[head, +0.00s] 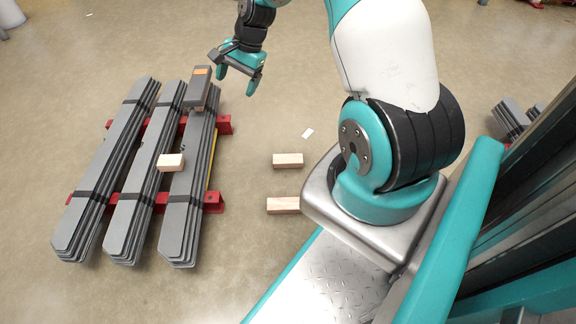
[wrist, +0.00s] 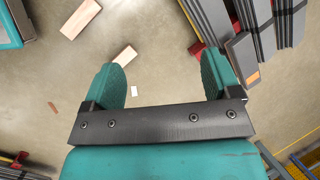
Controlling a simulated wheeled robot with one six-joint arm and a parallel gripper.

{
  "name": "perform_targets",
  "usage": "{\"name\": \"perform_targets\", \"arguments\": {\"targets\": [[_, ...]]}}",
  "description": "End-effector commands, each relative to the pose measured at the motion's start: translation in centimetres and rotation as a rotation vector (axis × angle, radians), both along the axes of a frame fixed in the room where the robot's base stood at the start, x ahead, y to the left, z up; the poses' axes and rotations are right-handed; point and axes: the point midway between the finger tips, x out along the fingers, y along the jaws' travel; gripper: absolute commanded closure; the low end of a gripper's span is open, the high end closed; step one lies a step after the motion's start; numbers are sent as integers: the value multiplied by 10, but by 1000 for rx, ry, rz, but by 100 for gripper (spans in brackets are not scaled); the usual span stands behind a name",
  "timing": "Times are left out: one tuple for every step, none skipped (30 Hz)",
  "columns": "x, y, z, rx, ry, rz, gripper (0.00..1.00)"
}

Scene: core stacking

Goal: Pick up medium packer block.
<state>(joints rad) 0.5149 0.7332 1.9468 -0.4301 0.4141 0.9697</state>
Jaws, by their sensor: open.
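Three pale wooden blocks are in the head view; I cannot tell which one is the medium packer. One block (head: 171,162) rests on the grey stacks at the left. A second block (head: 288,160) and a longer-looking block (head: 284,205) lie on the floor near my base. The wrist view shows two wooden blocks on the floor, one (wrist: 124,54) nearer and one (wrist: 80,19) farther. My gripper (head: 238,79) is open and empty, above the floor to the right of the stacks.
Three strapped stacks of grey plates (head: 128,205) lie on red supports (head: 213,203). A dark grey piece with an orange label (head: 200,88) sits at the far end of the right stack, close to my gripper. A small white card (head: 308,133) lies on the open floor.

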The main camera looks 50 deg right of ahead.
Motion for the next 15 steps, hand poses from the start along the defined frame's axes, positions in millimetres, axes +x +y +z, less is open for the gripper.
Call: {"name": "perform_targets", "arguments": {"targets": [[-6,-38,-49,30,48,-165,17],[-10,-58,-71,46,70,-263,17],[-17,-82,-100,68,98,-386,17],[-24,-98,-121,84,117,-473,17],[-31,-113,-141,100,135,-555,17],[-42,-130,-165,118,156,-657,17],[-50,-141,-182,133,172,-726,17],[-58,-150,-198,145,184,-788,17],[-68,-160,-215,160,198,-861,17],[-74,-166,-226,170,209,-908,17],[-80,-171,-236,180,216,-949,17],[-87,-176,-246,190,226,-993,17],[-91,-179,-253,195,231,-1019,17],[-93,-180,-258,199,235,-1040,17],[-96,-182,-265,204,239,-1058,17]]}}
